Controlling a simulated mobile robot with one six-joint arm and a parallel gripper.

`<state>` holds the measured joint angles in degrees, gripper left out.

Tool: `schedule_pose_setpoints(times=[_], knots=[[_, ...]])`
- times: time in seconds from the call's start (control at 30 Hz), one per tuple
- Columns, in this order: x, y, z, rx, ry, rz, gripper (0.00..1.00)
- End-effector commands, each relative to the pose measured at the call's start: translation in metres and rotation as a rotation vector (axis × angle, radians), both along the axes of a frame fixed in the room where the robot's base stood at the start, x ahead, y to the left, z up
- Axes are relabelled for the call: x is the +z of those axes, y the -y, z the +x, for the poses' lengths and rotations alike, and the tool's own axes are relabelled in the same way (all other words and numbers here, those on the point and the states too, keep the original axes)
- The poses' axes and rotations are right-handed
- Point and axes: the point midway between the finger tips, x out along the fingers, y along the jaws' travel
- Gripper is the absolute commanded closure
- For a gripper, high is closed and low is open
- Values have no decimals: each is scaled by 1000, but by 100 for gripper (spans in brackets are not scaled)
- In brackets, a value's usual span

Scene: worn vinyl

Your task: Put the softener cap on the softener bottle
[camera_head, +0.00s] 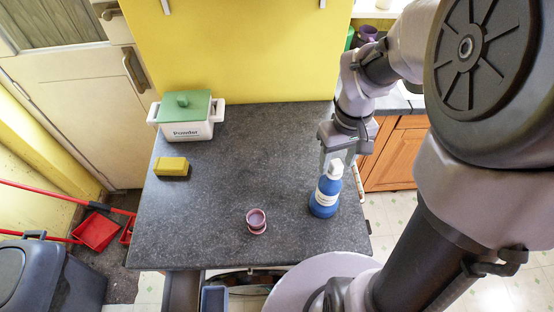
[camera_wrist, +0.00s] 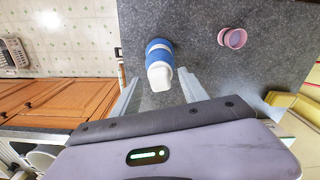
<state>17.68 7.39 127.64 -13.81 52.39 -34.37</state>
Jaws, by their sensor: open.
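The blue softener bottle (camera_head: 324,198) stands upright near the right edge of the dark table, with a white label and white top. It also shows in the wrist view (camera_wrist: 157,57). My gripper (camera_head: 337,164) is open above the bottle, pointing down. In the wrist view its fingers (camera_wrist: 157,86) lie on either side of the white top, with gaps on both sides. A small pink, open, round cup-like piece (camera_head: 256,219) sits on the table left of the bottle and shows in the wrist view (camera_wrist: 234,38). I cannot tell whether this piece or the white top is the softener cap.
A white container marked "Powder" with a green lid (camera_head: 187,113) stands at the back left of the table (camera_head: 240,150). A yellow sponge-like block (camera_head: 171,167) lies in front of it. The table's middle is clear. Orange cabinets (camera_head: 398,158) stand beyond its right edge.

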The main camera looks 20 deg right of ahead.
Motion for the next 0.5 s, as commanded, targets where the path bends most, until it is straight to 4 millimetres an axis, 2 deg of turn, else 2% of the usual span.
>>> schedule_pose_setpoints(times=[0.5], knots=[[19,0,0,0,0,0,49]])
